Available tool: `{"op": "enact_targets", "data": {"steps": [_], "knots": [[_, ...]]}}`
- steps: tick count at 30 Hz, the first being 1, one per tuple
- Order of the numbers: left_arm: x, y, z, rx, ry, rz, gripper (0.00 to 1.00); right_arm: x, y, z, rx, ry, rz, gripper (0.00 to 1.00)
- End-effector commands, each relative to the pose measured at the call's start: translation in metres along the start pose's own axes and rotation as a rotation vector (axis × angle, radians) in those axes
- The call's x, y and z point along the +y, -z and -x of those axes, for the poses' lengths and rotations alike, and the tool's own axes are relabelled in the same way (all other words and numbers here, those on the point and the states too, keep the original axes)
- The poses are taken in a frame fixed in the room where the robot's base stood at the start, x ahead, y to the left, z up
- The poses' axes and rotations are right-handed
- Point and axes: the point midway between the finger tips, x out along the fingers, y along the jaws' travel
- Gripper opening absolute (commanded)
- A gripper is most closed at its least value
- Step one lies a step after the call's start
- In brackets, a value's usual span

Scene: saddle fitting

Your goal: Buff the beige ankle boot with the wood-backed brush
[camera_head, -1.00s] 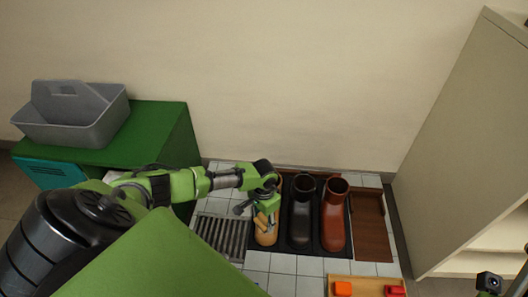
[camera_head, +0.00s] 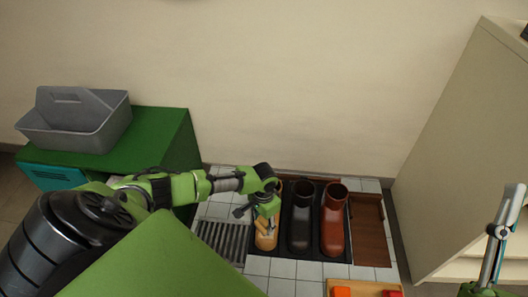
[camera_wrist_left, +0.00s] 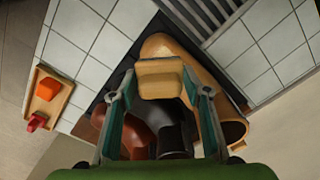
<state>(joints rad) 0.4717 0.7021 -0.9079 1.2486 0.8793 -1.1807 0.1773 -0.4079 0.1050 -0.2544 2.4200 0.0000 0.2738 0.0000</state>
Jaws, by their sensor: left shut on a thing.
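The beige ankle boot (camera_head: 266,243) stands at the left end of a row of boots on a black tray (camera_head: 318,245). It also shows in the left wrist view (camera_wrist_left: 161,45), toe toward the top. My left gripper (camera_head: 264,212) is over this boot, shut on the wood-backed brush (camera_wrist_left: 160,79). The brush lies across the view over the boot's toe part; whether its bristles touch the boot is hidden. My right gripper (camera_head: 502,232) is at the right edge, pointing up, far from the boots; its jaw gap does not show clearly.
A black boot (camera_head: 301,235) and a brown boot (camera_head: 332,232) stand close to the right. A slatted grey grate (camera_head: 218,240) is left, a brown wooden rack (camera_head: 371,235) right. A wooden tray with orange-red items (camera_head: 342,292) is in front. A cabinet (camera_head: 465,140) stands right.

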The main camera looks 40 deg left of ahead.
Motion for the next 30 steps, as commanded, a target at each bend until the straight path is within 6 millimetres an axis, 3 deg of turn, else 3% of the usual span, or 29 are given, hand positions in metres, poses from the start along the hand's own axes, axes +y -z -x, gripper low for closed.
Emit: {"op": "enact_targets", "data": {"steps": [21, 30], "knots": [[0.0, -0.002, 0.011, 0.0, 0.0, 0.001, 0.24, 0.008, -0.063, 0.009, -0.309, -0.014, 0.013, 0.37], [0.0, -0.002, 0.012, 0.0, 0.0, 0.001, 0.24, 0.009, -0.075, 0.014, -0.366, -0.017, 0.015, 0.37]]}}
